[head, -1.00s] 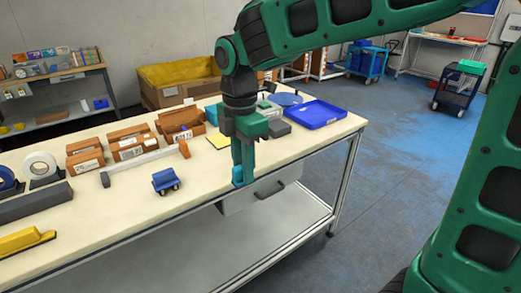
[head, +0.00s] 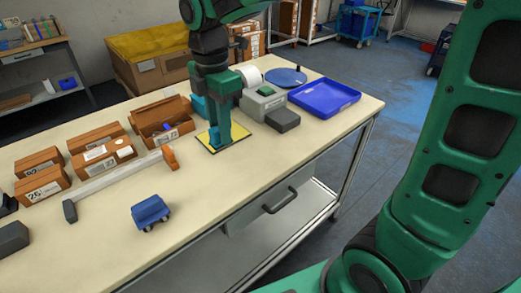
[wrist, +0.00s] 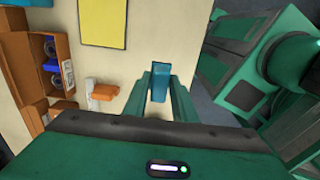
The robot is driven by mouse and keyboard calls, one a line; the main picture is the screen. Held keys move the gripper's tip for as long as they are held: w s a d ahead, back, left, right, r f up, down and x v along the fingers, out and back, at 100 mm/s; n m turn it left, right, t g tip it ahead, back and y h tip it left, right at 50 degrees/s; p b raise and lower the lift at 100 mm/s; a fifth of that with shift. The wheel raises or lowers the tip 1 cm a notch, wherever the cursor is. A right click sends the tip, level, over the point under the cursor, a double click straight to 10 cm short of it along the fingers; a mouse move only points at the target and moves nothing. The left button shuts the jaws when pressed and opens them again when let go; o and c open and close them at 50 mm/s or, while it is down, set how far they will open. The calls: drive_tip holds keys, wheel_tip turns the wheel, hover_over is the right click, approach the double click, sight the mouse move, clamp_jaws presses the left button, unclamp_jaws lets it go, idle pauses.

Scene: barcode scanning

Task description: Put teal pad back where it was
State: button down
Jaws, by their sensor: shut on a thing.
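My gripper (head: 219,138) points down and is shut on the teal pad (wrist: 160,80), which sticks out between the two fingers in the wrist view. In the head view only a small blue-teal part of the pad (head: 214,137) shows beside the fingers. The fingertips overlap a yellow square with a dark border (head: 230,146) on the table. In the wrist view the yellow square (wrist: 103,22) lies up and left of the pad, apart from it. The gap between pad and table cannot be told.
Behind my gripper are a teal item (head: 198,106) and a grey device with a green top (head: 264,104). An open brown box (head: 162,122) and an orange-ended bar (head: 118,180) lie left. A blue tray (head: 325,96) stands right. The table front is clear around a blue cart-like block (head: 150,212).

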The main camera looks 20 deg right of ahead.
drive_tip(key=shift+w, duration=0.2)
drive_tip(key=shift+d, duration=0.15)
drive_tip(key=d+f, duration=0.2)
drive_tip(key=d, duration=0.1)
drive_tip(key=w+d+f, duration=0.1)
drive_tip(key=d+f, duration=0.1)
drive_tip(key=d, duration=0.2)
drive_tip(key=w+d+f, duration=0.1)
drive_tip(key=d+f, duration=0.2)
drive_tip(key=d, duration=0.1)
drive_tip(key=shift+d, duration=0.25)
drive_tip(key=shift+f, duration=2)
drive_tip(key=shift+f, duration=0.1)
drive_tip(key=c, duration=1.5)
unclamp_jaws()
drive_tip(key=shift+o, duration=0.2)
